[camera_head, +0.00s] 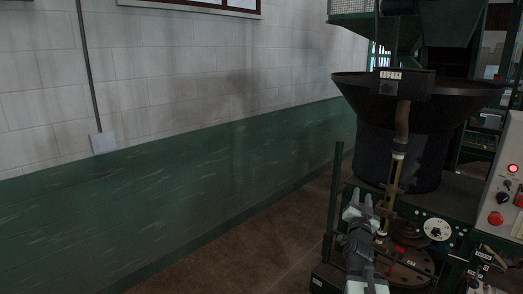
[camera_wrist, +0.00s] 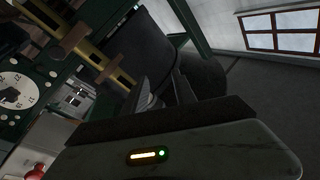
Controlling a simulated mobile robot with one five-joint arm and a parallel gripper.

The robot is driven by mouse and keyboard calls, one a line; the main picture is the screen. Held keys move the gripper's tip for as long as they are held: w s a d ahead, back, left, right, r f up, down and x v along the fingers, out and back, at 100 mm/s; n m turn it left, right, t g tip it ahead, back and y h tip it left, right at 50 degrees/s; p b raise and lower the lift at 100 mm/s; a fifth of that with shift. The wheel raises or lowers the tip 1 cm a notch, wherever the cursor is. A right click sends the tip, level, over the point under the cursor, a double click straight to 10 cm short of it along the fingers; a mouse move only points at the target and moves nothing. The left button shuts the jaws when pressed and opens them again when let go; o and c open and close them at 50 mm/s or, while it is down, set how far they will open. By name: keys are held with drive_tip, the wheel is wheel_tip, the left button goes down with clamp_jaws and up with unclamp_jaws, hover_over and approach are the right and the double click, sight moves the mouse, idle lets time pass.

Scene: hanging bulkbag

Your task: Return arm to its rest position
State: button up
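My arm rises at the lower right of the head view, beside a green machine frame. My gripper (camera_head: 362,195) is at its upper end, with two grey fingers pointing up and a small gap between them. In the wrist view the dark fingers of my gripper (camera_wrist: 166,80) stand apart, and I see nothing held between them. The fingers are left of the brass-coloured pipe (camera_head: 390,200) and below the dark bowl (camera_head: 420,95) in the head view. Whether any part touches the machine is unclear.
A control box (camera_head: 505,190) with a red button and lit lamp stands at the right edge. A white dial (camera_head: 437,229) is on the machine's front. A green and white wall (camera_head: 150,200) runs along the left. Brown floor (camera_head: 250,255) between wall and machine is clear.

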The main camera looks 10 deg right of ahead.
drive_tip(key=w+a+f+n+y, duration=0.2)
drive_tip(key=a+f+y, duration=0.1)
drive_tip(key=a, duration=0.4)
drive_tip(key=w+a+f+n+g+y, duration=0.1)
drive_tip(key=w+a+f+n+y, duration=0.15)
drive_tip(key=a, duration=0.45)
drive_tip(key=w+a+f+n+y, duration=0.2)
drive_tip(key=w+a+f+y, duration=0.15)
drive_tip(key=a, duration=0.35)
drive_tip(key=s+a+f+n+g+y, duration=0.35)
drive_tip(key=a+f, duration=0.45)
drive_tip(key=a, duration=0.4)
drive_tip(key=s+a+f+n+g, duration=0.2)
drive_tip(key=s+a+f+g, duration=0.2)
drive_tip(key=s+f+g, duration=0.4)
drive_tip(key=s+d+f+g+h, duration=0.1)
drive_tip(key=s+f+g, duration=0.1)
drive_tip(key=s, duration=0.4)
drive_tip(key=s+d+f+g, duration=0.1)
drive_tip(key=s+f+g, duration=0.1)
drive_tip(key=s, duration=0.4)
drive_tip(key=shift+d+g+h, duration=0.3)
drive_tip(key=shift+g+h, duration=0.05)
drive_tip(key=shift+g, duration=0.1)
drive_tip(key=shift+f, duration=0.1)
